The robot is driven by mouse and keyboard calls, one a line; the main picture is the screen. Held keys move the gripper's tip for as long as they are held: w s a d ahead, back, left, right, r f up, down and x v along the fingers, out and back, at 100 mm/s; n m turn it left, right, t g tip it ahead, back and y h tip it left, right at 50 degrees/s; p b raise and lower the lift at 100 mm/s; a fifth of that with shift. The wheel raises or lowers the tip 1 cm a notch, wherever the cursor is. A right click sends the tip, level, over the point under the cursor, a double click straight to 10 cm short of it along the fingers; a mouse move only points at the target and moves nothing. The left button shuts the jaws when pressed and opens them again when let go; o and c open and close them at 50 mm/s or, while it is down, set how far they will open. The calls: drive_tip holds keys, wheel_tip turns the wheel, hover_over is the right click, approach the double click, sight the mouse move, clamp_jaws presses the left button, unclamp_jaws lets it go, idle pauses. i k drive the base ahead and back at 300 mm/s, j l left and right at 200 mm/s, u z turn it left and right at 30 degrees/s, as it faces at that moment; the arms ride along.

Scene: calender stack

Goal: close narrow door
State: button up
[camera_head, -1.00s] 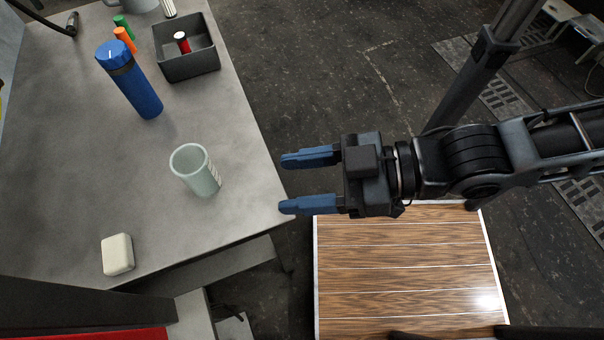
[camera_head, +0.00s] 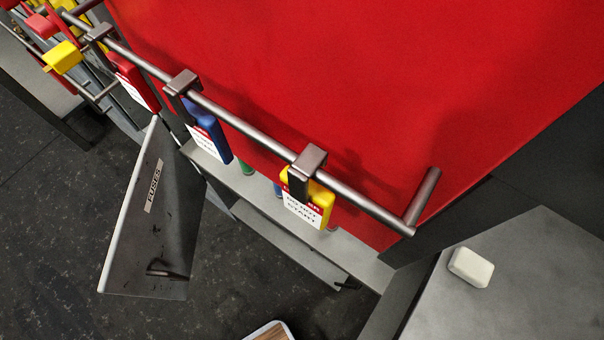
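The narrow door is a grey metal panel (camera_head: 160,225) labelled "FUSES", at the left of the camera view. It stands swung out over the dark floor, with a small dark handle (camera_head: 165,270) near its lower end. Its hinge side and the opening behind it are mostly hidden below the rail. My gripper is out of view now.
A metal rail (camera_head: 245,130) runs along a red surface (camera_head: 380,80), with yellow, blue and red tagged locks hanging from it. A grey table (camera_head: 520,290) with a white block (camera_head: 470,267) is at the lower right. Open floor (camera_head: 60,250) lies left of the door.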

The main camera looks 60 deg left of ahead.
sight(150, 254)
drive_tip(key=i+l, duration=0.1)
drive_tip(key=l, duration=1.25)
drive_tip(key=i+l, duration=0.15)
drive_tip(key=l, duration=1.25)
drive_tip(key=l+u, duration=0.3)
drive_tip(key=u, duration=0.15)
drive_tip(key=l+u, duration=0.65)
drive_tip(key=u, duration=1.65)
drive_tip(key=i+j+z, duration=0.2)
drive_tip(key=i+j, duration=0.55)
